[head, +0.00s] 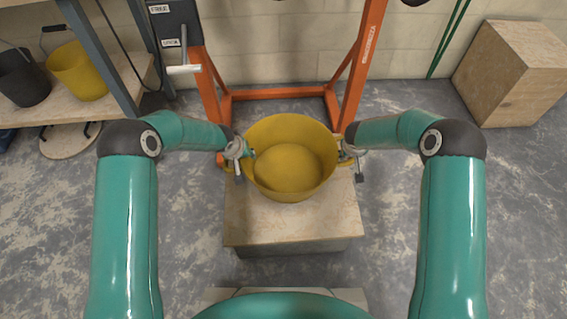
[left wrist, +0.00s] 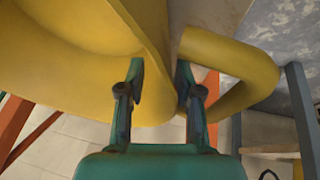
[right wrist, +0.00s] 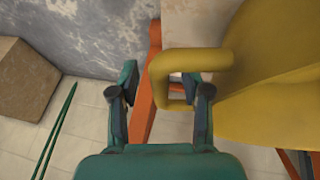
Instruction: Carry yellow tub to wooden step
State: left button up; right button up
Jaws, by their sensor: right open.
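The yellow tub (head: 289,160) is upright over a low wood-topped block (head: 290,225), open side up and empty-looking. Its underside contact is hidden. My left gripper (head: 240,155) is at its left side; in the left wrist view the fingers (left wrist: 160,88) stand apart with the tub's wall (left wrist: 85,80) between them, beside the looped left handle (left wrist: 262,80). Whether they press on it is unclear. My right gripper (head: 352,157) is open at the right handle (right wrist: 185,62); one finger reaches into the loop, the other stays outside, with a gap left.
An orange frame (head: 278,95) stands close behind the tub. A wooden cube (head: 505,75) sits at the back right. A shelf (head: 35,113) at left holds a smaller yellow bucket (head: 80,72) and a black bucket (head: 22,78). Bare floor lies at right.

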pick_arm(q)
grip_shut()
pick_arm(e)
jog(key=c, duration=0.7)
grip_shut()
pick_arm(q)
jog(key=shift+w, duration=0.1)
